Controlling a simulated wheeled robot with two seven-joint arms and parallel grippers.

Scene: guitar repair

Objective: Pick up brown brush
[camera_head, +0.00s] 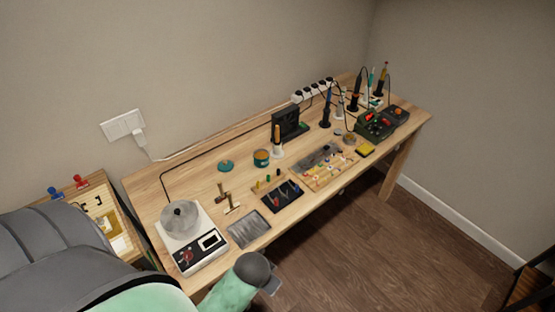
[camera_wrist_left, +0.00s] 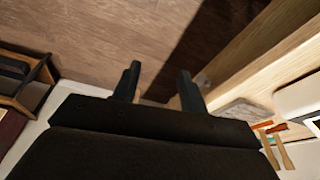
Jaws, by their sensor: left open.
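Two small brown wooden-handled tools lie on the workbench (camera_head: 150,184), left of its middle. The upper one (camera_head: 223,193) and the lower one (camera_head: 232,208) are too small to tell which is a brush. In the left wrist view, tan handles (camera_wrist_left: 284,153) show at the lower right, beside red and orange pieces; which tools they are is unclear. My left gripper (camera_wrist_left: 159,84) is open and empty, over the wooden floor and apart from the tools. My left arm crosses the bottom left of the head view. My right gripper is out of view.
A white device with a round metal bowl (camera_head: 180,220) stands at the bench's near left. A grey metal plate (camera_head: 248,229) and a black tray (camera_head: 280,196) lie along the front edge. A black upright device (camera_head: 287,122) and soldering gear stand farther right.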

